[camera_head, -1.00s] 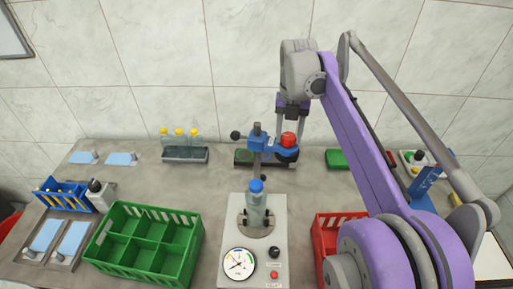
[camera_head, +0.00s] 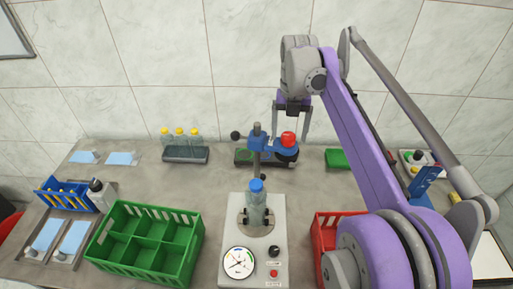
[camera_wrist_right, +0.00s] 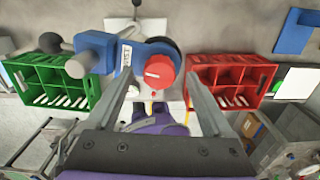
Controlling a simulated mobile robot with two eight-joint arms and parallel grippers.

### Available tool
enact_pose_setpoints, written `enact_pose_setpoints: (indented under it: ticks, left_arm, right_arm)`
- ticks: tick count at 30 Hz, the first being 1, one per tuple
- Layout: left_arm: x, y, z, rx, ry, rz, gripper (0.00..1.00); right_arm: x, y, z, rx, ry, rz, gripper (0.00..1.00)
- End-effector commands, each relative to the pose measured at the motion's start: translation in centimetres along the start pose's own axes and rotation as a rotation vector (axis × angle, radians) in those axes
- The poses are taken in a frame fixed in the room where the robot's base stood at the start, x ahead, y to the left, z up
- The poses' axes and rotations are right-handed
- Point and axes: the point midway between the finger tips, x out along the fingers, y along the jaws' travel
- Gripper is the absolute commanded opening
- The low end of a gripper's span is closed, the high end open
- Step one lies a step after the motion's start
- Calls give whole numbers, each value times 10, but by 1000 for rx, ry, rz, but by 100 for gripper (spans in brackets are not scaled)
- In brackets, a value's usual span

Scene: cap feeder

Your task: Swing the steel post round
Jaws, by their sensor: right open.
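The steel post (camera_head: 257,169) stands upright behind the bottle station in the head view. A blue head (camera_head: 264,144) sits at its top, with a red knob (camera_head: 288,139) on a dark round part at its right end. In the right wrist view the red knob (camera_wrist_right: 159,72) and blue head (camera_wrist_right: 103,53) show from above. My right gripper (camera_head: 291,138) is open, its two fingers spread on either side of the red knob. I cannot tell whether they touch it. My left gripper is out of view.
A clear bottle with a blue cap (camera_head: 257,202) stands on a white station with a gauge (camera_head: 238,263). A green crate (camera_head: 150,205) is left, a red crate (camera_head: 325,222) right.

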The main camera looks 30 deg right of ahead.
Motion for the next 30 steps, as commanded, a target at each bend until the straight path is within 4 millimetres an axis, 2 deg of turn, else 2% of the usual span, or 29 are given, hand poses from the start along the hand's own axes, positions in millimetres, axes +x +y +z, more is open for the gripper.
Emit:
enact_pose_setpoints:
  ticks: [1, 3, 15, 30]
  left_arm:
    - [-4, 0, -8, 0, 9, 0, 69]
    - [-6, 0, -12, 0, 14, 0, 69]
    - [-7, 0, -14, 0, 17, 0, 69]
    - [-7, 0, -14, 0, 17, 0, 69]
  right_arm:
    - [-9, 1, 2, 0, -5, 3, 85]
    - [-14, 1, 2, 0, -5, 3, 85]
    - [-43, 0, 1, 0, -1, 1, 85]
    - [-49, 0, 0, 0, -1, 1, 85]
